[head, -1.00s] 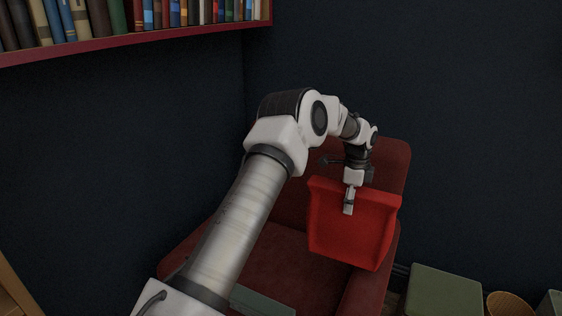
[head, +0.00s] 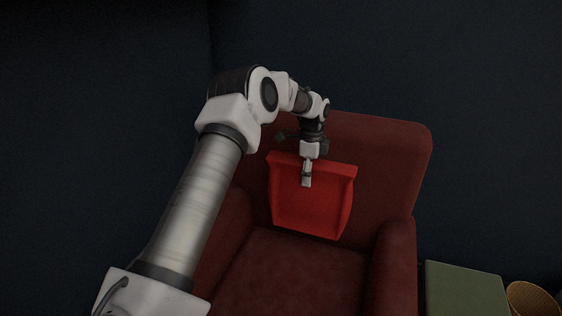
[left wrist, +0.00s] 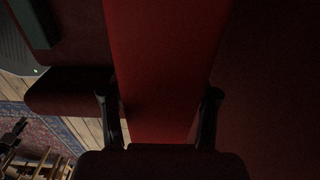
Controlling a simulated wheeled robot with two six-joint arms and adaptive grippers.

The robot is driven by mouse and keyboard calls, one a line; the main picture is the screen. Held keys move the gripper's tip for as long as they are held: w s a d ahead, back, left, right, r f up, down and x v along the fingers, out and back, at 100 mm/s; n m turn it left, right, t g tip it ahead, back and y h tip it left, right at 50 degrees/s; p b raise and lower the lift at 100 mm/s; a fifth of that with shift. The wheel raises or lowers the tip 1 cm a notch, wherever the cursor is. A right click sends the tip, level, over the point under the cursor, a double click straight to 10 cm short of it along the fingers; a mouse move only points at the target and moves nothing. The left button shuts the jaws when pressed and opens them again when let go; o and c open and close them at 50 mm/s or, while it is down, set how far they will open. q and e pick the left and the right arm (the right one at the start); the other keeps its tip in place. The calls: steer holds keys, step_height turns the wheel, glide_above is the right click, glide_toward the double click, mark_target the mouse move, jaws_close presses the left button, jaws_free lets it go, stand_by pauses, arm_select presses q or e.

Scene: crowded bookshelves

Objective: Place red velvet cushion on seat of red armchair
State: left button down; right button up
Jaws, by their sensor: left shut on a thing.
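The bright red velvet cushion (head: 312,212) hangs upright from my left gripper (head: 307,180), which is shut on its top edge. The dark red armchair (head: 380,165) stands behind and below it. The cushion is in front of the backrest and above the rear of the seat (head: 290,275); whether it touches the chair I cannot tell. In the left wrist view the cushion (left wrist: 163,70) lies between the two fingers (left wrist: 158,120), with the dark red chair around it. My right gripper is not in view.
A green box-like object (head: 465,290) and a round wicker basket (head: 532,298) stand to the right of the chair. Dark walls rise behind and to the left. A patterned rug (left wrist: 45,130) on a wooden floor shows in the left wrist view.

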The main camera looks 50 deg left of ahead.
mark_target(307, 207)
arm_select(q)
step_height(307, 207, down, 13)
steer(key=b, duration=0.3)
steer(key=shift+a+f+b, duration=0.1)
steer(key=shift+f+b, duration=0.05)
steer(key=shift+b, duration=0.2)
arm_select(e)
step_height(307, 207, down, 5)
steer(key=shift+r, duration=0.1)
arm_select(q)
steer(key=shift+f, duration=0.1)
steer(key=shift+c, duration=1.4)
jaws_free()
step_height(307, 207, up, 12)
steer(key=p, duration=0.1)
steer(key=shift+p, duration=0.4)
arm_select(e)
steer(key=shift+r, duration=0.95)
